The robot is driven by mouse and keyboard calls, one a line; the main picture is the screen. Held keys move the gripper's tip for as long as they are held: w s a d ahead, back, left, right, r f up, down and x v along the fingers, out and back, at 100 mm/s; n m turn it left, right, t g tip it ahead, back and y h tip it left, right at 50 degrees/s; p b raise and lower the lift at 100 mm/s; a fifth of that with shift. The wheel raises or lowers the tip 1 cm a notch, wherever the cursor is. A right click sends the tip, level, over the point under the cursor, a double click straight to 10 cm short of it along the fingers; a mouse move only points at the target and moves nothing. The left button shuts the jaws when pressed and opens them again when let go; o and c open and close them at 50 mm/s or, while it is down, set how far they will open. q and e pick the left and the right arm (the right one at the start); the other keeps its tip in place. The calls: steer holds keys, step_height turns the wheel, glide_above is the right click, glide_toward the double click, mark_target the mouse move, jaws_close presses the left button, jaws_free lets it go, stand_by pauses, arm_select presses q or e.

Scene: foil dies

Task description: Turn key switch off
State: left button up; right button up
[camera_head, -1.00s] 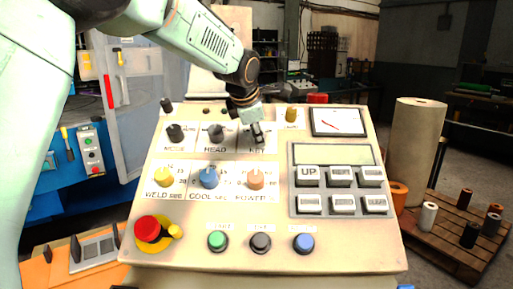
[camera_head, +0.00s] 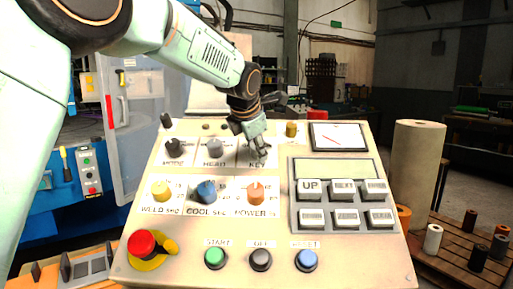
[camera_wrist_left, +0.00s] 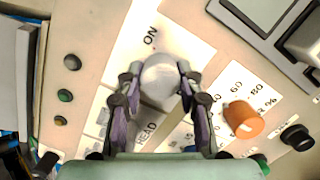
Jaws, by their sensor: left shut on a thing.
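The key switch (camera_wrist_left: 160,76) shows in the left wrist view as a pale grey, rounded head. An ON label is beside it and a HEAD label is nearer the gripper's base. My left gripper (camera_head: 262,154) is at the KEY position in the top row of the beige panel (camera_head: 185,230). Its two fingers (camera_wrist_left: 158,90) are on opposite sides of the key head and shut on it. In the head view the gripper hides most of the switch, so its angle cannot be told there. My right gripper is not in view.
The HEAD knob (camera_head: 214,149) is left of the gripper, and the orange POWER knob (camera_head: 255,192) is below it. A yellow-brown knob (camera_head: 291,130) and a meter (camera_head: 338,136) are to its right. A red emergency stop (camera_head: 145,243) is at lower left.

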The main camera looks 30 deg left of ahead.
arm_select(q)
steer(key=o, duration=1.2)
steer(key=shift+s+r, duration=0.1)
steer(key=shift+r, duration=0.05)
steer(key=shift+c, duration=0.2)
steer(key=v, duration=1.2)
